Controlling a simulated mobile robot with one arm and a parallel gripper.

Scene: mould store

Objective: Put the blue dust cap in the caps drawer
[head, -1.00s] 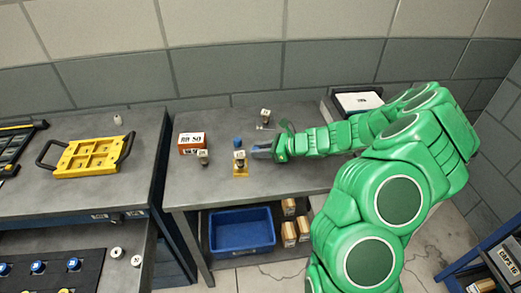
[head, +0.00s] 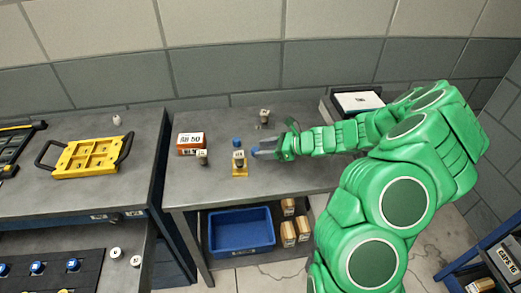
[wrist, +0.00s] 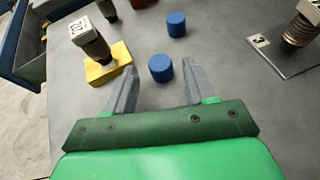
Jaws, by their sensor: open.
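Two blue caps stand on the grey bench. One blue cap (wrist: 161,68) is between the fingertips of my gripper (wrist: 158,82), with a gap to the right finger; in the head view it shows as a small blue patch (head: 255,151) at the fingertips. The other blue cap (wrist: 176,24) stands farther out, beyond the fingertips; it also shows in the head view (head: 237,142). My gripper (head: 264,151) is open, low over the bench. I cannot tell which drawer is the caps drawer; a box (head: 507,264) at the lower right carries a label that seems to read CAPS.
A labelled metal part on a yellow base (wrist: 106,66) stands left of the fingers. Another part on a grey plate (wrist: 290,50) is at right. A blue bin (head: 240,232) sits below.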

